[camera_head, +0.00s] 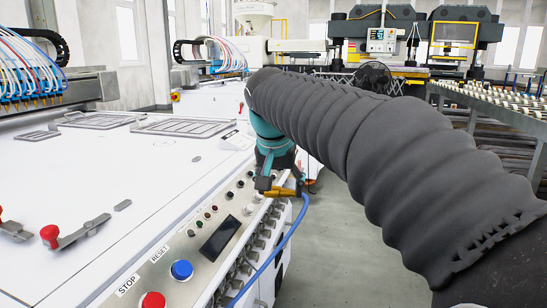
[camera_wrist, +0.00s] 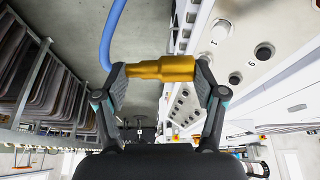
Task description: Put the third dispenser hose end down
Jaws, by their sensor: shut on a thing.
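My gripper (camera_head: 280,184) is at the right edge of the white machine, over its sloped control panel (camera_head: 213,232). It is shut on a brass-coloured hose end (camera_wrist: 163,69), which lies crosswise between the two fingertips in the wrist view. The hose end also shows in the head view (camera_head: 283,192). A blue hose (camera_head: 279,249) runs from it down along the front of the panel; in the wrist view the blue hose (camera_wrist: 112,33) leaves past the left finger. Which dispenser it belongs to cannot be told.
The panel carries a red STOP button (camera_head: 152,300), a blue RESET button (camera_head: 181,270), a dark screen (camera_head: 221,238) and small knobs. Below is a row of metal holders (camera_head: 245,258). A rack of nozzles with hoses (camera_head: 30,75) stands left. Grey floor (camera_head: 345,250) is free at right.

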